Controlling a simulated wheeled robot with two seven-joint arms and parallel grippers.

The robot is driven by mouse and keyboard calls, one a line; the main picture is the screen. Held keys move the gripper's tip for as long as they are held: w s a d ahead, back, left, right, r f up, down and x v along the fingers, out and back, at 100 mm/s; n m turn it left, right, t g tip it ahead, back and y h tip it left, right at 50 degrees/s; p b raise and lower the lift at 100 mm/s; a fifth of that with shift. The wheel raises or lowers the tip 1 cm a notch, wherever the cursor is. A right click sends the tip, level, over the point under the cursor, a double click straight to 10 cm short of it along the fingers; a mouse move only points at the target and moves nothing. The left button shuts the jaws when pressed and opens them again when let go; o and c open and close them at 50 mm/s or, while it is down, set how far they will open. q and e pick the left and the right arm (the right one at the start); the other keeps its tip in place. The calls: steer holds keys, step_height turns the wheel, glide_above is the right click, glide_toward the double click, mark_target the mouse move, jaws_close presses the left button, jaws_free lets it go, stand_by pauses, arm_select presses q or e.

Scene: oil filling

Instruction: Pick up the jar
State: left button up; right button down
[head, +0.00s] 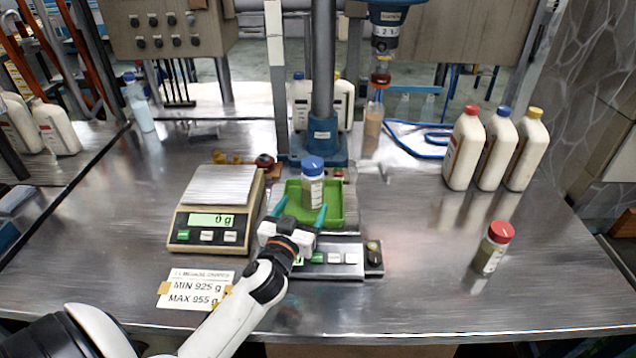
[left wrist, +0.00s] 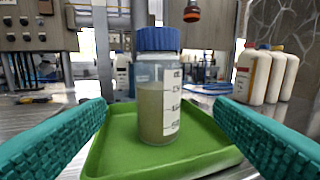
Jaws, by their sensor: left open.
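A clear jar with a blue lid (head: 313,182) stands upright on a green tray (head: 334,216) near the middle of the table. In the left wrist view the jar (left wrist: 158,88) shows a greyish-beige filling and a white label with marks. My left gripper (head: 301,215) is open, in front of the jar on the near side. In the left wrist view its teal fingers lie to the left and right of the jar, apart from it. A second jar with a red lid (head: 494,247) stands at the right of the table. My right gripper is not in view.
A scale (head: 215,208) reading 0 g stands left of the tray. A MIN/MAX card (head: 197,288) lies in front of it. A blue stand with a grey column (head: 322,70) rises behind the tray. Several white bottles (head: 465,148) stand at the back right.

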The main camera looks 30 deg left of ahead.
mark_target(309, 192)
arm_select(q)
steer(key=x, duration=0.3)
steer(key=p+x, duration=0.1)
steer(key=shift+w+a+r, duration=0.15)
steer(key=shift+w+r, duration=0.15)
steer(key=shift+w+a+f, duration=0.1)
steer(key=shift+w+f, duration=0.05)
steer(key=shift+w, duration=0.15)
steer(key=shift+w+a, duration=0.1)
steer(key=shift+w, duration=0.15)
steer(key=p+x, duration=0.1)
steer(key=x, duration=0.3)
steer(key=shift+w+a, duration=0.1)
steer(key=shift+a, duration=0.05)
steer(key=shift+w+f, duration=0.15)
steer(key=shift+w, duration=0.15)
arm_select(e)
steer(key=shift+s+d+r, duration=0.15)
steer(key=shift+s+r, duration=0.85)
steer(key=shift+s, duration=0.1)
arm_select(q)
steer(key=shift+s, duration=0.1)
